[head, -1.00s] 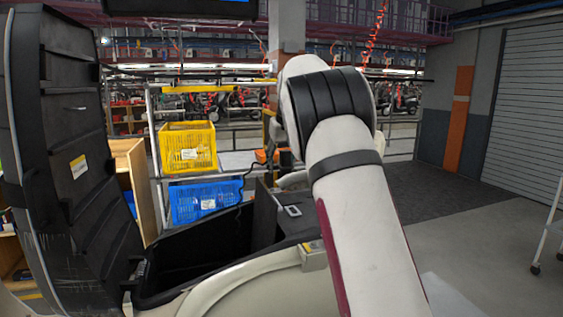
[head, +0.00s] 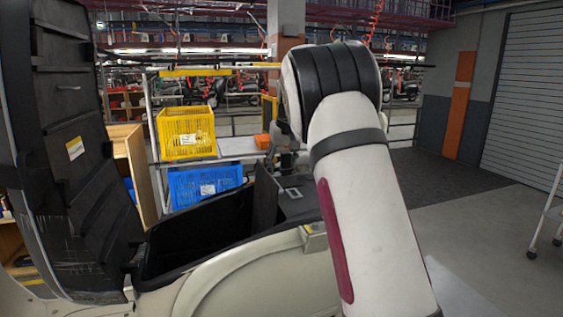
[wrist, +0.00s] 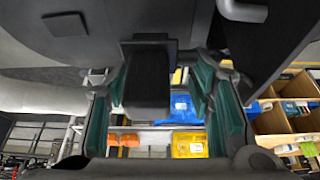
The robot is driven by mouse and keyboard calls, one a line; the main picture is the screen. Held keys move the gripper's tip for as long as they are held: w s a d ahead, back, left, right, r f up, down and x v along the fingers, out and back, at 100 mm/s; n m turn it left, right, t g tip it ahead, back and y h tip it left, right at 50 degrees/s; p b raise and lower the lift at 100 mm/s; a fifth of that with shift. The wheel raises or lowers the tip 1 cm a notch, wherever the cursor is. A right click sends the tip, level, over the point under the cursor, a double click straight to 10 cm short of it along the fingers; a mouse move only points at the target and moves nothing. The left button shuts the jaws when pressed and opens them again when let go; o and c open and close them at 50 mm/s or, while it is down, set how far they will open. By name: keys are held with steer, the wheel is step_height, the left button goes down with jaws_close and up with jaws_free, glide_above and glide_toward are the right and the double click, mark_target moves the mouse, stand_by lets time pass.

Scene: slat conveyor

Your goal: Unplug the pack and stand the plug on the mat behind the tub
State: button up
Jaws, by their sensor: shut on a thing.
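My gripper (wrist: 155,105) has its two teal fingers on either side of a black block, which looks like the plug (wrist: 148,75), and is shut on it. In the head view my arm hides most of the gripper and the plug. The black tub (head: 165,268) lies open in the light scooter body. A dark upright panel (head: 265,195) stands at its right end; I cannot tell whether it is the pack. Behind it is a dark flat surface, apparently the mat (head: 312,206), with a small pale-edged rectangle (head: 291,193) on it.
The raised black seat lid (head: 75,150) stands at the left. A yellow crate (head: 186,133) and a blue crate (head: 204,186) sit on a rack behind the tub. An orange item (head: 262,141) lies on the rack. Open floor is at the right.

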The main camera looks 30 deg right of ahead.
steer(key=shift+f, duration=1.1)
stand_by(0.4)
steer(key=o, duration=1.5)
steer(key=shift+c, duration=0.2)
steer(key=v, duration=1.2)
